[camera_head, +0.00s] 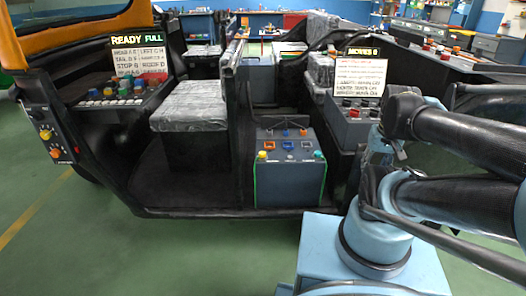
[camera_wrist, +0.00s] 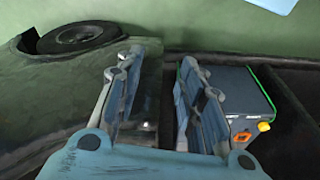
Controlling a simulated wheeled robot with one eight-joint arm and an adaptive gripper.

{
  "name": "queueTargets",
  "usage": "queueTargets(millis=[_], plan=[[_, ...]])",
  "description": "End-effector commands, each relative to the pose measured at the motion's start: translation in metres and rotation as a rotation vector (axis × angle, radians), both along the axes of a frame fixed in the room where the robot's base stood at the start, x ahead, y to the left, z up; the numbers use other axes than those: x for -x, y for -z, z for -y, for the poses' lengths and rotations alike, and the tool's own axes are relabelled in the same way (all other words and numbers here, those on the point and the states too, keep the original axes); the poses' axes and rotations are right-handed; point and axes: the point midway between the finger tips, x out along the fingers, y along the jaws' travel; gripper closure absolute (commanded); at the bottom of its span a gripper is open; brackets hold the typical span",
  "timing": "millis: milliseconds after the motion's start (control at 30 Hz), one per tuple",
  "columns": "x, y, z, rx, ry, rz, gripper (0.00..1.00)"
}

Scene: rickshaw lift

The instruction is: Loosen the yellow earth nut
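A grey box (camera_head: 290,182) with green edges stands on the rickshaw floor, with a small yellow knob (camera_head: 263,155) at its top left and a green one at its top right. The yellow knob may be the earth nut; I cannot tell for sure. In the wrist view the box (camera_wrist: 240,88) lies right of my gripper (camera_wrist: 160,62). An orange piece (camera_wrist: 264,127) and a yellow piece (camera_wrist: 244,137) show near its lower end. My gripper is open, its fingers well apart with nothing between them, and is apart from the yellow piece.
A padded seat (camera_head: 190,106) stands left of the box. A button panel (camera_head: 350,118) with a sign stands right of it. The left side panel (camera_head: 52,142) bears a yellow and an orange knob. Green floor in front is clear. A wheel (camera_wrist: 78,38) shows in the wrist view.

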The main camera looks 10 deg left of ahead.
Motion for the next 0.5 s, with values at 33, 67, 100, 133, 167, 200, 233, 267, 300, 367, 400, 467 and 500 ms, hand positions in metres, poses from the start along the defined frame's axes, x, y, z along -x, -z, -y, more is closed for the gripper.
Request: queueTargets(millis=[33,67,100,133,167,200,233,267,300,367,400,467,500], plan=[[0.004,-0.003,0.0,0.0,-0.001,0.006,0.52],[0.007,-0.005,-0.001,-0.001,-0.002,0.01,0.52],[0.006,-0.007,-0.002,0.0,-0.005,0.01,0.52],[0.005,-0.009,-0.003,-0.002,-0.008,0.009,0.52],[0.002,-0.012,-0.004,-0.002,-0.013,0.008,0.52],[-0.003,-0.016,-0.006,-0.003,-0.018,0.005,0.52],[-0.007,-0.02,-0.008,-0.004,-0.024,0.002,0.52],[-0.012,-0.023,-0.01,-0.005,-0.028,-0.001,0.52],[-0.018,-0.03,-0.014,-0.005,-0.037,-0.005,0.52],[-0.029,-0.039,-0.021,-0.007,-0.052,-0.012,0.52],[-0.037,-0.045,-0.026,-0.009,-0.063,-0.018,0.52],[-0.048,-0.053,-0.035,-0.01,-0.079,-0.025,0.52],[-0.056,-0.058,-0.041,-0.011,-0.089,-0.03,0.52]])
